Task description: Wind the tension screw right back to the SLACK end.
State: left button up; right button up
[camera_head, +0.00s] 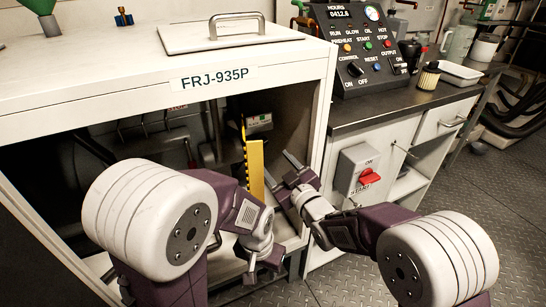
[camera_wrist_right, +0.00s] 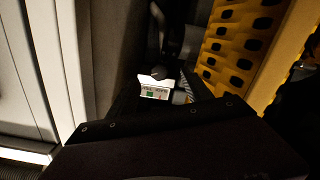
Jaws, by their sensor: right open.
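A dark knob (camera_wrist_right: 157,73) sits above a small white plate with a green mark (camera_wrist_right: 153,93) inside the cabinet, and I take it for the tension screw. Its lettering is too small to read. In the head view a small pale plate with green (camera_head: 259,121) shows at the back of the opening; the screw itself is not clear there. My right gripper (camera_head: 281,173) is open and empty at the cabinet opening, in front of and below that plate. My left gripper (camera_head: 262,268) hangs low at the cabinet's front; its fingers are too dark to judge.
A yellow perforated guard (camera_wrist_right: 246,45) stands right of the knob in the wrist view; its yellow edge shows in the head view (camera_head: 255,165). The white cabinet frame (camera_head: 322,110) borders the opening. A red rotary switch (camera_head: 369,176) is on the counter unit to the right.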

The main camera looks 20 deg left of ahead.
jog(key=w+a+r+m+b, duration=0.1)
jog(key=w+a+m+b, duration=0.3)
jog(key=a+b, duration=0.3)
jog(key=shift+w+r+y+b, duration=0.3)
jog(key=shift+w+b, duration=0.5)
jog(key=shift+w, duration=0.05)
grip_shut()
